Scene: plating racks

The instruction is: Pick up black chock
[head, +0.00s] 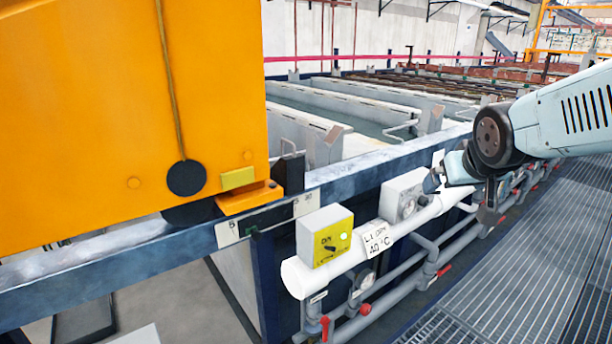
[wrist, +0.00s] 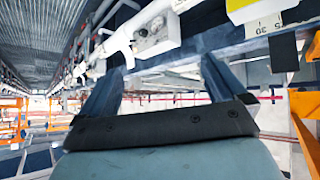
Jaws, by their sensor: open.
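The black chock (head: 290,173) stands upright on the blue rail, with a thin loop handle on top. It is at the right end of the orange bracket, close to it; I cannot tell if they touch. In the wrist view, which looks upside down, the dark block by the numbered label appears to be the chock (wrist: 284,52), at the right edge. My gripper (head: 458,196) is to the right of the chock, near the white pipe and grey box. Its two blue fingers (wrist: 162,70) are apart with nothing between them.
An orange carriage (head: 120,90) with a black wheel disc fills the left. A yellow control box (head: 327,238) and a grey gauge box (head: 404,196) sit along the white pipe (head: 300,278). Tanks lie behind the rail (head: 350,170). A grated walkway (head: 510,285) is at the right.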

